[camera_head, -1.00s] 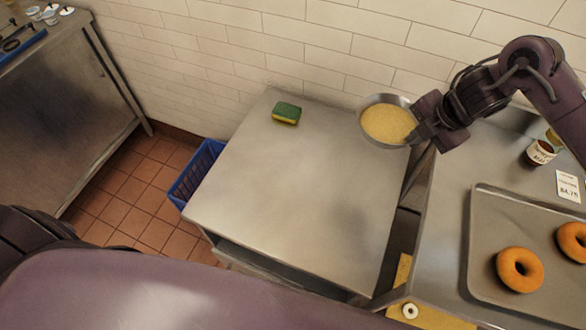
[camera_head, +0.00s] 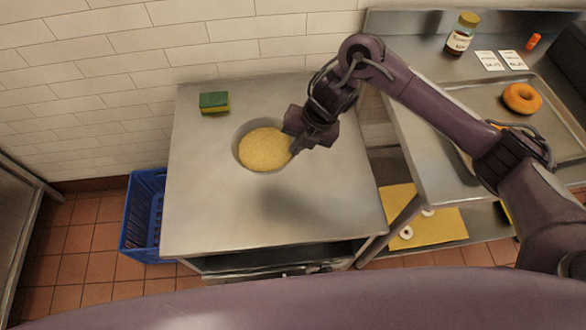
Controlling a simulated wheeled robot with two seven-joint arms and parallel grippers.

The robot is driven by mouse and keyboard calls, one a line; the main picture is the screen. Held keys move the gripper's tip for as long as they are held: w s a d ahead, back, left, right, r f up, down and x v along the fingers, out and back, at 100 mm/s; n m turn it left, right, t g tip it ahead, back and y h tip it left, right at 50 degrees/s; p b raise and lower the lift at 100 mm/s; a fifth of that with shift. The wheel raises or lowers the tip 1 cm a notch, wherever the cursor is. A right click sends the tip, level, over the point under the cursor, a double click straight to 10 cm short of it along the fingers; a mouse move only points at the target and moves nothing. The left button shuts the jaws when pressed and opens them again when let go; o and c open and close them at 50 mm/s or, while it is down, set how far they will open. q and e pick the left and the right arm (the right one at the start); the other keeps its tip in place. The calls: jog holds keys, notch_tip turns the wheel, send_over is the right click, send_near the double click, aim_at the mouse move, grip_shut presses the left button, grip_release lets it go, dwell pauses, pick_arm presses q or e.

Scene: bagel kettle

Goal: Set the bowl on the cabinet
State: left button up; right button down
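A metal bowl (camera_head: 237,158) filled with yellow grainy stuff is over the back middle of the steel cabinet (camera_head: 205,215). My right gripper (camera_head: 293,147) is at the bowl's right rim and appears shut on it; the fingertips are partly hidden. A dark shadow lies on the top to the lower right of the bowl, so the bowl seems to be held above the surface, though the gap is hard to judge. My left gripper is out of view.
A green and yellow sponge (camera_head: 214,103) lies at the cabinet's back left. A blue crate (camera_head: 146,222) stands on the floor to the left. At right, a steel counter holds a tray (camera_head: 560,125) with a bagel (camera_head: 522,98) and a jar (camera_head: 461,36). The cabinet's front is clear.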

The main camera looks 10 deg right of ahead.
jog(key=shift+a+f+p, duration=0.15)
jog(key=shift+f+p, duration=0.25)
jog(key=shift+f, duration=5.4)
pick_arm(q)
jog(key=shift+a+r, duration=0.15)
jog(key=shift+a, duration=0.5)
pick_arm(e)
jog(key=shift+f, duration=0.1)
jog(key=c, duration=2.1)
grip_release()
jog(key=shift+f, duration=0.15)
jog(key=o, duration=0.4)
